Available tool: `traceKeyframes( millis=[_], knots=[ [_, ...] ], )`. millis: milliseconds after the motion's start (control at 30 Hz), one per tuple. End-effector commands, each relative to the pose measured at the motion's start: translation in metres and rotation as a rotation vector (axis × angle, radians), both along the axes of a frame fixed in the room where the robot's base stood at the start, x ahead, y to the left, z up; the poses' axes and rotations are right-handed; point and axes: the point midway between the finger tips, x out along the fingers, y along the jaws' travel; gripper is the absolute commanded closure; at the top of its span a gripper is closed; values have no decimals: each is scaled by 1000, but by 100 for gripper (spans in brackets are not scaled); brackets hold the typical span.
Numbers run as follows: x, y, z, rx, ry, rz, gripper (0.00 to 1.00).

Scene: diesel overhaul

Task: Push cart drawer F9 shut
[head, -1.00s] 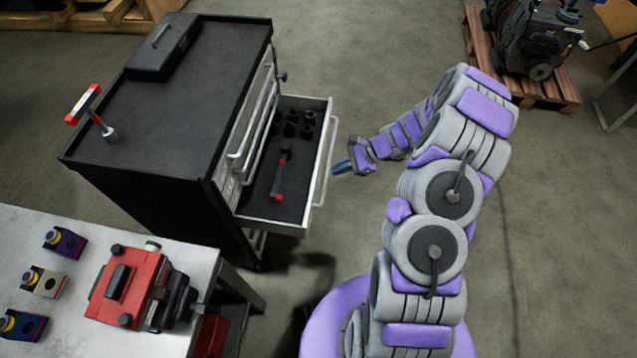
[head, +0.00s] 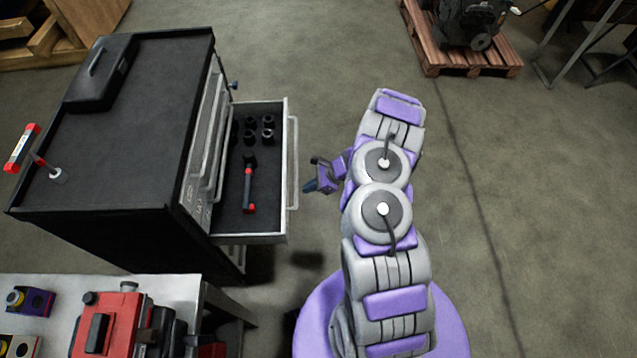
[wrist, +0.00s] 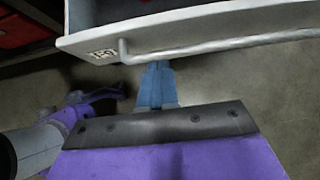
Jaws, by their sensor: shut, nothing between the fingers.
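The open drawer (head: 262,238) sticks out from the right side of the black tool cart (head: 125,140). Its tray holds several dark sockets and a red-and-black tool (head: 249,190). A pale bar handle (head: 293,160) runs along its front. My gripper (head: 308,187) is just right of the drawer front, pointing at it. In the wrist view my shut, empty blue fingers (wrist: 156,88) reach up to the handle bar (wrist: 215,43), below the drawer front (wrist: 170,22). I cannot tell whether they touch it. A label on the front is too small to read surely.
A workbench (head: 190,290) with a red device (head: 108,325) stands at the lower left. A pallet (head: 470,62) with machinery is at the back right. Floor right of my arm is clear.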

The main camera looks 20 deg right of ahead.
Motion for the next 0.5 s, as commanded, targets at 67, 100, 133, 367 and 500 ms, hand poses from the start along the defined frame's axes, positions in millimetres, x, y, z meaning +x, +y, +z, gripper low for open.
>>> traceKeyframes(
  millis=[67,100,133,367,500],
  knots=[
    [2,12,-14,0,4,3,100],
    [3,16,-19,0,4,3,100],
    [6,22,-17,2,2,4,100],
    [15,46,-13,2,-1,1,100],
    [16,51,-13,1,0,1,100]
  ],
)
